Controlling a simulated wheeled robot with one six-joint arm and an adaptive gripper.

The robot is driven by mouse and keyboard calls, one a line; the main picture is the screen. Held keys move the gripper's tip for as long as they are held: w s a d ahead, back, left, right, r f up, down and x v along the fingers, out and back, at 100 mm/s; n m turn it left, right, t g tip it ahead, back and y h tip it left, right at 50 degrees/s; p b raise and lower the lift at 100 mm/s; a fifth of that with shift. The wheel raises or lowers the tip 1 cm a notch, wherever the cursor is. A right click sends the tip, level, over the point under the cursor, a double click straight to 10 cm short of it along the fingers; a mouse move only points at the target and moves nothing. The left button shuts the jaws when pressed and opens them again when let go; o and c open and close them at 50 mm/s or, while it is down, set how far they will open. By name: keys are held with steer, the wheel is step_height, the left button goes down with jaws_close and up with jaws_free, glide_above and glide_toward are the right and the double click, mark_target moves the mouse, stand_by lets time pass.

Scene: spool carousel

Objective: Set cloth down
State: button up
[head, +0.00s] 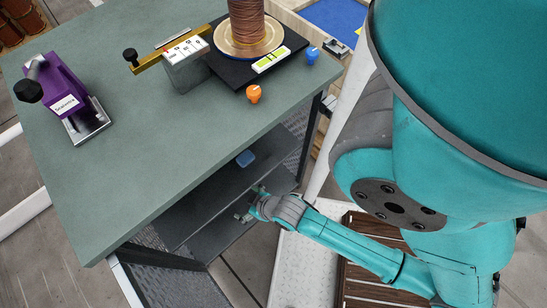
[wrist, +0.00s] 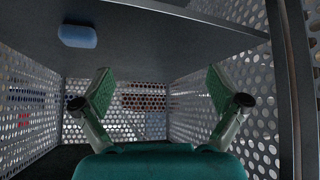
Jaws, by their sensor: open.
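A small blue folded-looking piece, which seems to be the cloth, lies on a dark shelf (head: 215,180) inside the bench. The cloth (head: 245,158) shows small in the head view, and also at the upper left of the wrist view (wrist: 77,36). My gripper (head: 248,205) is at the open side of the bench, nearer the front than the cloth and apart from it. In the wrist view my gripper (wrist: 162,92) has its two green-padded fingers spread wide with nothing between them.
Perforated metal walls (wrist: 140,110) close in the shelf space around my gripper. The green bench top (head: 165,130) above carries a purple device (head: 62,92), a copper spool (head: 247,25), a grey block with a brass bar (head: 187,70), and orange (head: 254,94) and blue (head: 312,55) knobs.

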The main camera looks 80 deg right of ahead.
steer(key=s+a+r+n+t+y, duration=0.1)
steer(key=s+a+r+t, duration=0.1)
steer(key=r, duration=0.5)
steer(key=s+a+r+n+t+y, duration=0.1)
steer(key=s+a+r+t, duration=0.1)
steer(key=r, duration=0.6)
steer(key=s+a+r+n+t, duration=0.1)
steer(key=s+a+r+t, duration=0.2)
steer(key=s+r, duration=0.3)
step_height(320, 180, up, 2)
steer(key=shift+a+y, duration=0.4)
steer(key=shift+a, duration=0.2)
